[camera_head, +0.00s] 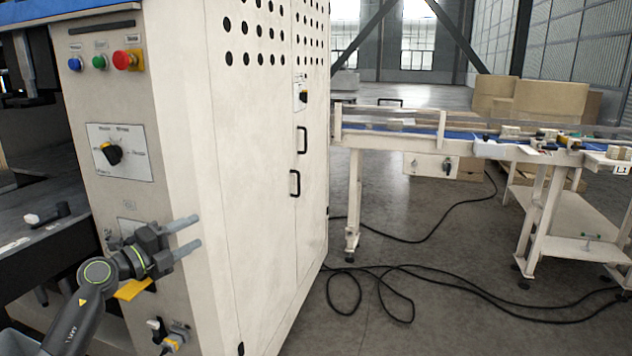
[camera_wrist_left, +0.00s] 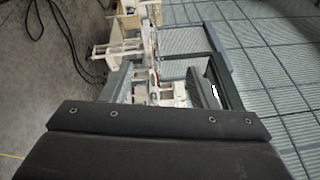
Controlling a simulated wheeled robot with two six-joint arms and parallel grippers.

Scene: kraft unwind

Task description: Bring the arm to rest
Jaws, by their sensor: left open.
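My left gripper (camera_head: 186,235) is in the lower left of the head view, in front of the control panel side of a cream machine cabinet (camera_head: 255,190). Its two grey fingers point right, apart from each other, with nothing between them. In the left wrist view the gripper (camera_wrist_left: 160,85) also shows, its fingers spread and empty, with the floor and distant structures beyond. Whether the arm touches the cabinet cannot be told. My right gripper is in neither view.
The panel carries a red button (camera_head: 123,60) and a rotary switch (camera_head: 113,153). A conveyor (camera_head: 430,138) runs off to the right. Black cables (camera_head: 400,270) lie looped on the floor. Cardboard boxes (camera_head: 550,100) stand at the back right. The floor between cabinet and conveyor stand is otherwise clear.

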